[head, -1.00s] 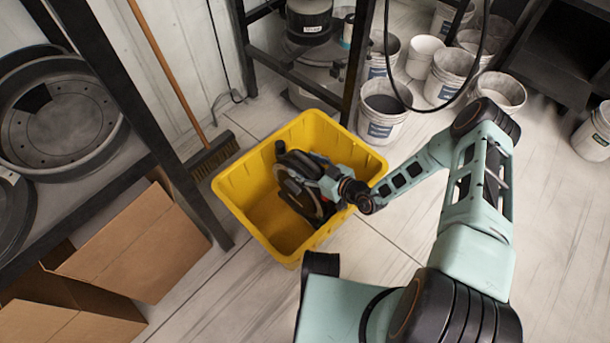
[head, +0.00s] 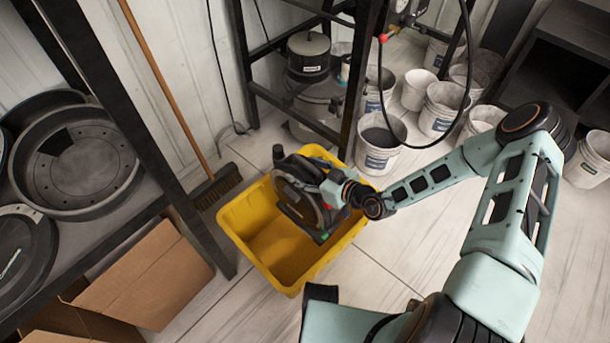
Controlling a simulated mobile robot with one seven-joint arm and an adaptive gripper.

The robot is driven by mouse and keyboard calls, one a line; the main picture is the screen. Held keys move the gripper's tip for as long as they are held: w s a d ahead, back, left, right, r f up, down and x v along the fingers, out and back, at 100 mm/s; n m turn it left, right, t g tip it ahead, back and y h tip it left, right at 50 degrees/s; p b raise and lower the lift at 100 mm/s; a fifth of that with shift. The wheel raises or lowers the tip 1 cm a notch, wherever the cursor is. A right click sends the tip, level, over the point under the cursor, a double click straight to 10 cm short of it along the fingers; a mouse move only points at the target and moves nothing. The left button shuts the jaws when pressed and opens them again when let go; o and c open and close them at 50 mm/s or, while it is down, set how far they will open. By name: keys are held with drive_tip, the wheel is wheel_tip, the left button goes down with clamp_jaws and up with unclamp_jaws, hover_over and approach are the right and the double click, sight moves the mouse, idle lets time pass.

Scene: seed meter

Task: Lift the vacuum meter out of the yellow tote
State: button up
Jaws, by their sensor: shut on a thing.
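The yellow tote (head: 262,256) stands on the floor in the middle of the head view. The vacuum meter (head: 296,192), a dark round-bodied device, is upright over the tote's far right part. Its top stands above the rim, and its lower part still overlaps the tote's inside in the picture. I cannot tell whether its bottom clears the rim. My gripper (head: 322,186) reaches in from the right and is shut on the meter near its right side. The fingertips are mostly hidden by the meter and my wrist.
A black rack post (head: 362,75) stands close behind the tote. Several grey buckets (head: 378,145) are at the back right. A broom (head: 215,187) and cardboard boxes (head: 150,278) are at the left. Floor right of the tote (head: 400,255) is clear.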

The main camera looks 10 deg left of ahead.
wheel_tip(320, 180, up, 17)
drive_tip(key=p, duration=1.5)
drive_tip(key=shift+f, duration=0.2)
drive_tip(key=shift+w, duration=0.15)
